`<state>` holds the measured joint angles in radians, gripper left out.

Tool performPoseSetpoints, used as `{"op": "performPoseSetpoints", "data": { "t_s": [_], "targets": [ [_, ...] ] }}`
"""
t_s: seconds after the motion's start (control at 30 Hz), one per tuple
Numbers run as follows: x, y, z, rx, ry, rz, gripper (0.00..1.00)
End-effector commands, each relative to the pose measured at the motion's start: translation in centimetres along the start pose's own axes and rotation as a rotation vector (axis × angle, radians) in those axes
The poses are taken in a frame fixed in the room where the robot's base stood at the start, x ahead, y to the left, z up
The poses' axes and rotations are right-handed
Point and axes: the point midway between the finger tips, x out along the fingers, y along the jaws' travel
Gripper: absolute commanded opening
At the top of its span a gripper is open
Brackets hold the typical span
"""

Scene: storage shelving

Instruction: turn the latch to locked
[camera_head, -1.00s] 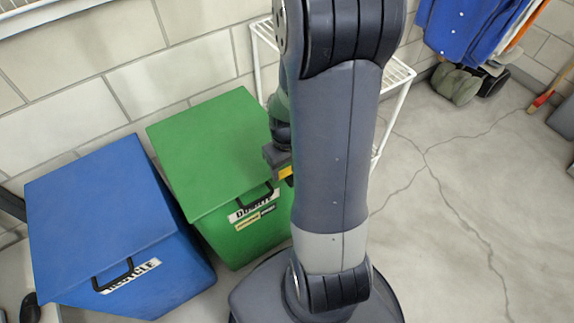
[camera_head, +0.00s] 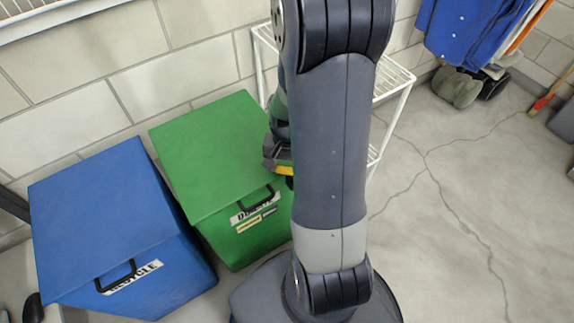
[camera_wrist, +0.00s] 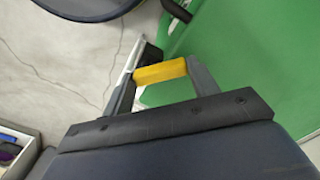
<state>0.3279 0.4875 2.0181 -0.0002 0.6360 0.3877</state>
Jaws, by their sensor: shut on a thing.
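The latch shows as a yellow bar (camera_wrist: 160,73) beside the green bin (camera_wrist: 250,60) in the wrist view. My gripper (camera_wrist: 161,76) is shut on this bar, one grey finger at each end. In the head view the yellow bar (camera_head: 284,170) shows at the right side of the green bin (camera_head: 205,150), next to my gripper (camera_head: 280,163). My own arm hides part of that side. The latch's mount and any lock marking cannot be made out.
A blue bin (camera_head: 110,210) stands left of the green one. A white wire rack (camera_head: 395,80) stands behind my arm. Blue garments (camera_head: 470,30) hang at the back right above dark footwear (camera_head: 457,88). The cracked floor (camera_head: 450,220) on the right is clear.

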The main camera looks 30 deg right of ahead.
Motion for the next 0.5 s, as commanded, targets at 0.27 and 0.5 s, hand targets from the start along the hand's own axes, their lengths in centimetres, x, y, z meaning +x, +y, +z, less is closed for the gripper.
{"op": "performPoseSetpoints", "data": {
  "t_s": [0.27,0.5],
  "targets": [
    [-0.05,0.08,-0.48,0.262,-0.001,0.000,0.34],
    [-0.05,0.24,-0.88,0.483,-0.001,0.000,0.34]
  ]
}}
